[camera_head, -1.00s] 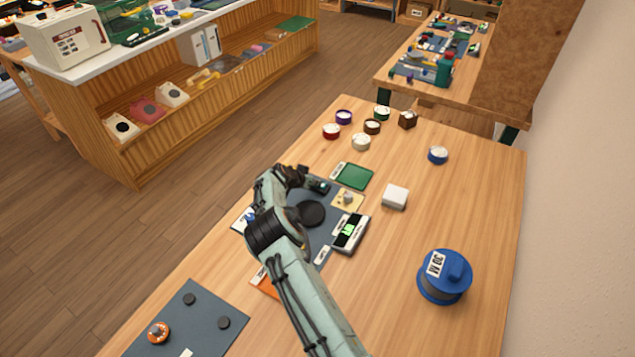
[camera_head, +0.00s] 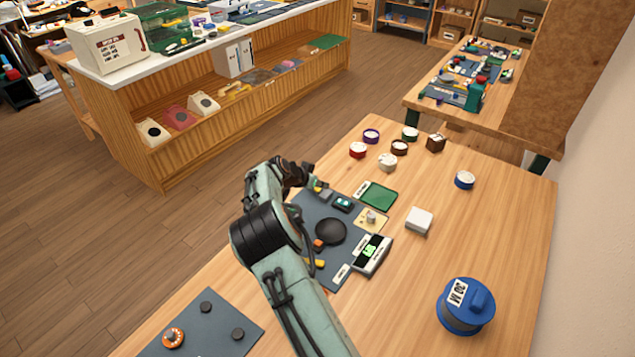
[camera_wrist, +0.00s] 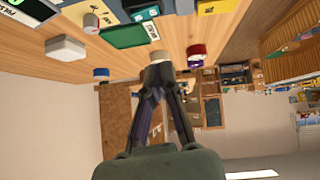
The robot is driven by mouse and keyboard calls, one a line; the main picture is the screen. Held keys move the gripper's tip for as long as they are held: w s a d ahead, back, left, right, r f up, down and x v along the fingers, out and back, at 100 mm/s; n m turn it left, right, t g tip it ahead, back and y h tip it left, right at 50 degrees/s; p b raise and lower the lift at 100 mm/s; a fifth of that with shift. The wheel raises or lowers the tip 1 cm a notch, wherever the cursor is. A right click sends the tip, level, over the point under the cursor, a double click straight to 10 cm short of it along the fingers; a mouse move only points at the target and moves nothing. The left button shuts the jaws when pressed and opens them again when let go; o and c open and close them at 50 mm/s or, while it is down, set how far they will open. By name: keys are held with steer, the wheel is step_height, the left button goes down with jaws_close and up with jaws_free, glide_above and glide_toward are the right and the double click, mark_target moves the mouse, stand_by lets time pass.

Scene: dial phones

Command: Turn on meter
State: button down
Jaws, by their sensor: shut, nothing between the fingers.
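The likely meter (camera_head: 372,253) is a white and dark device with a lit green display at the right edge of the grey mat (camera_head: 315,225). Its digits are too small to read surely. In the wrist view, part of a dark display with green marks (camera_wrist: 22,8) shows at the top left corner. My gripper (camera_head: 308,170) is over the far left side of the mat, well apart from the meter. In the wrist view my gripper (camera_wrist: 160,76) is shut and empty, its tips in front of a round tan container (camera_wrist: 161,60). No switch is clearly visible.
A green panel (camera_head: 378,195), a white box (camera_head: 419,220) and several small round containers stand beyond. A large blue spool-like object (camera_head: 466,306) stands at right.

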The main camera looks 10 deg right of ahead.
steer(key=shift+v, duration=1.05)
steer(key=shift+s+d+r+n+g+h, duration=0.25)
steer(key=shift+d+n+g+h, duration=0.05)
steer(key=shift+d+h, duration=0.1)
steer(key=shift+d+f, duration=0.1)
glide_above(342, 207)
steer(key=f, duration=0.7)
steer(key=shift+w, duration=0.3)
steer(key=shift+s+f, duration=0.25)
steer(key=shift+f, duration=1)
steer(key=shift+s+f, duration=0.1)
steer(key=shift+f, duration=0.5)
